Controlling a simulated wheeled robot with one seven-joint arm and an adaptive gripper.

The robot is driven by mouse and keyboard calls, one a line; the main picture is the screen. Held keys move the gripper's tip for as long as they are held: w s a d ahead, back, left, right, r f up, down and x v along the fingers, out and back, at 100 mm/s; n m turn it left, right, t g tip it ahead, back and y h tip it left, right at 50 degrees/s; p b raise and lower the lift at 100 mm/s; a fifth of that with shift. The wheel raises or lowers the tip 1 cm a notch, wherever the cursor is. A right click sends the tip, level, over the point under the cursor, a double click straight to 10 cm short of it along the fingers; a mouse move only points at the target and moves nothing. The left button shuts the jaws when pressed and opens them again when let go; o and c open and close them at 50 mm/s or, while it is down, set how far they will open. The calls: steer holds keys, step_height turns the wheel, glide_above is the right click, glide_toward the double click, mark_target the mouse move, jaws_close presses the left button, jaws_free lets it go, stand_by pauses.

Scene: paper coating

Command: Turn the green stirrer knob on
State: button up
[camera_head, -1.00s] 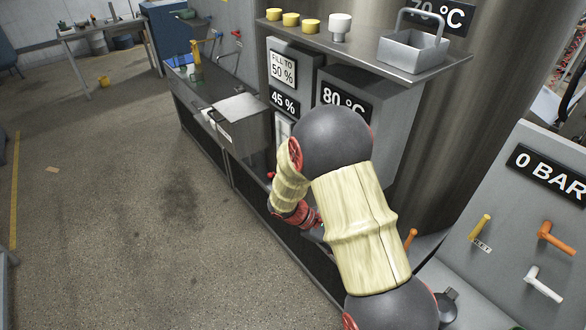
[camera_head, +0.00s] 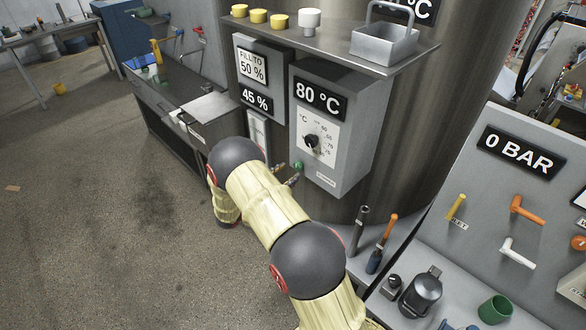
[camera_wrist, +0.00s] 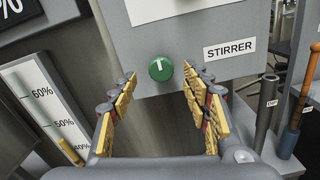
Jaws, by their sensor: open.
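The green stirrer knob (camera_wrist: 160,69) is a round dial with a white mark, on the lower front of a grey box beside a label (camera_wrist: 230,49) reading STIRRER. In the head view the knob (camera_head: 298,166) shows small at the box's lower left, close to my gripper (camera_head: 292,180). In the wrist view my gripper (camera_wrist: 163,86) is open, its yellow-padded fingers on either side below the knob. The knob appears between the fingertips in the picture; I cannot tell whether they touch it. The white mark looks nearly upright.
The grey box carries an 80 °C display (camera_head: 319,98) and a black dial (camera_head: 312,142). A level gauge (camera_wrist: 47,100) stands left of the knob. An orange-handled tool (camera_wrist: 302,100) stands at the right. A shelf (camera_head: 300,42) with yellow caps hangs above.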

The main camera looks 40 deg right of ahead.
mark_target(296, 167)
steer(key=shift+w+d, duration=0.1)
steer(key=shift+d, duration=2.3)
steer(key=c, duration=0.4)
steer(key=c, duration=0.7)
steer(key=shift+c, duration=0.3)
